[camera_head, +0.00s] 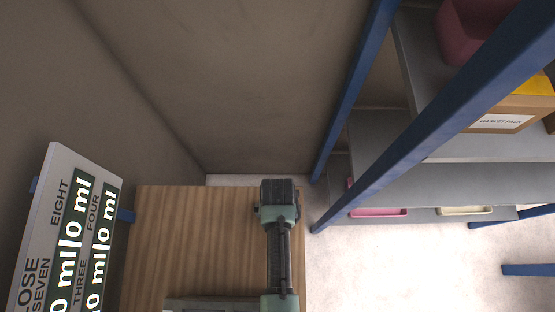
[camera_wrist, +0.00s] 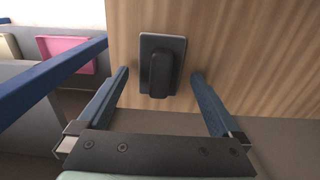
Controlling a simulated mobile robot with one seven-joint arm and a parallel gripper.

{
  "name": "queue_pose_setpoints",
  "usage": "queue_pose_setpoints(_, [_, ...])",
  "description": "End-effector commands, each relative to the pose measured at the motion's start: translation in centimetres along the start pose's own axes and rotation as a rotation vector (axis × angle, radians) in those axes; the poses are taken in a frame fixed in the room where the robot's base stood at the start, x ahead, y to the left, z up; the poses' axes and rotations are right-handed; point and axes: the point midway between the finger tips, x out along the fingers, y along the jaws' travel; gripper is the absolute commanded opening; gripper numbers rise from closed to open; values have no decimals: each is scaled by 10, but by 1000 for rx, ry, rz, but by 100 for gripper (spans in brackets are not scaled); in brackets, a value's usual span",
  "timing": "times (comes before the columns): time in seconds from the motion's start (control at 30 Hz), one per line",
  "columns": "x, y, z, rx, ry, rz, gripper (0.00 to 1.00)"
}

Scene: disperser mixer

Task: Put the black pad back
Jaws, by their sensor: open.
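The black pad (camera_wrist: 176,46) shows in the wrist view as a dark, rounded rectangular plate with a raised grip bar on it. It lies against a wood-grained surface (camera_wrist: 240,50), close to its edge. My gripper (camera_wrist: 160,75) is open, with one blue-grey finger on each side of the pad's lower part. Visible gaps separate both fingers from the pad in the picture. I cannot tell how far the fingertips are from it in depth. I cannot make out the pad in the head view, where a wooden tabletop (camera_head: 195,230) lies at the bottom.
In the head view, a board with printed words (camera_head: 70,225) stands left of the tabletop. A blue-posted shelf rack (camera_head: 400,120) stands at the right, with a cardboard box (camera_head: 510,115) and a pink tray (camera_head: 378,212). Pale floor (camera_head: 400,265) is clear beside the table.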

Motion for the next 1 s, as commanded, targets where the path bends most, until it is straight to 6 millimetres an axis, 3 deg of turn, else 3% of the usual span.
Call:
queue_pose_setpoints(0.4, [-77,0,0,1,4,0,100])
queue_pose_setpoints(0.7, [-110,0,-7,0,25,-1,100])
queue_pose_setpoints(0.77, [-121,-2,-24,0,82,-4,100])
queue_pose_setpoints(0.87, [-160,-4,-75,0,269,-10,100])
queue_pose_setpoints(0.97, [-229,-6,-141,2,545,-16,100])
queue_pose_setpoints(1.0, [-263,-6,-165,3,665,-17,100])
